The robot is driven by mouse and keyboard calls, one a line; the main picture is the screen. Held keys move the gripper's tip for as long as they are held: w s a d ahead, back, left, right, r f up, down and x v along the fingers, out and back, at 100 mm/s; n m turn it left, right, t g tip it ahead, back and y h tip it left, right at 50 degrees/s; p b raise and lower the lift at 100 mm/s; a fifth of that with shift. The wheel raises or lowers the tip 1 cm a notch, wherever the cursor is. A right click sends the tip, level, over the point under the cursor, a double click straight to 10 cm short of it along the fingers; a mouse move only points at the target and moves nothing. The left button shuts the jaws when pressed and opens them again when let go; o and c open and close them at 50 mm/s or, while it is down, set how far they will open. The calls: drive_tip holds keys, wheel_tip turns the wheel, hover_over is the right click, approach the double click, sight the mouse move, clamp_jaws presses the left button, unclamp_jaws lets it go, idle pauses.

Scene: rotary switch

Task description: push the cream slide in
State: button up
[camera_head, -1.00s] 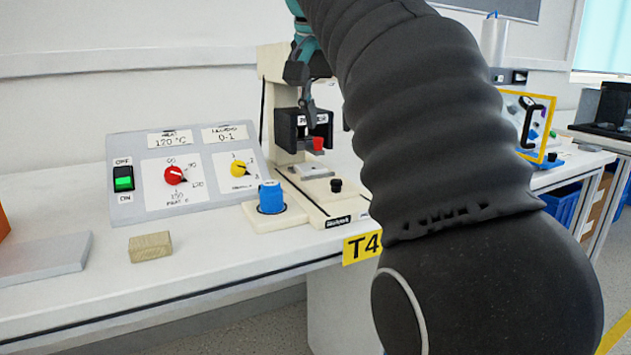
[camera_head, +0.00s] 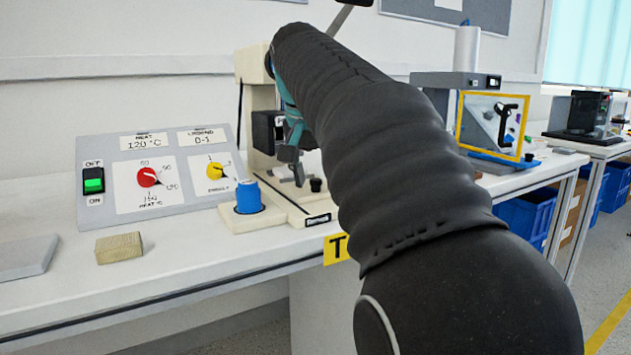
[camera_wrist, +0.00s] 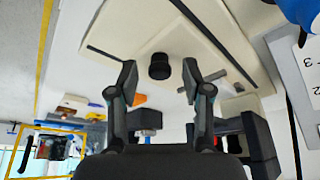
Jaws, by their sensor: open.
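The cream slide (camera_wrist: 180,32) lies flat in the base of the cream press, between dark slots. A black knob (camera_wrist: 159,66) stands upright on it. In the head view the slide (camera_head: 301,195) and knob (camera_head: 316,185) are at the front of the press (camera_head: 256,95), partly covered by my arm. My gripper (camera_wrist: 157,80) is open and empty. In the wrist view its fingertips lie on either side of the knob, with gaps. In the head view my gripper (camera_head: 292,171) is low, just left of and behind the knob.
A blue knob (camera_head: 248,196) stands left of the slide. A control panel (camera_head: 160,175) with red and yellow dials and a green switch is farther left. A wooden block (camera_head: 119,248) lies on the bench. A yellow-framed panel (camera_head: 494,127) stands at right.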

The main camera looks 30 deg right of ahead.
sight(306, 183)
drive_tip(key=shift+f, duration=0.15)
clamp_jaws()
drive_tip(key=w+p, duration=0.3)
drive_tip(key=shift+w+r, duration=0.25)
drive_tip(key=shift+w, duration=0.15)
drive_tip(key=shift+w+f, duration=0.15)
drive_tip(key=shift+w, duration=0.1)
unclamp_jaws()
drive_tip(key=shift+w, duration=0.1)
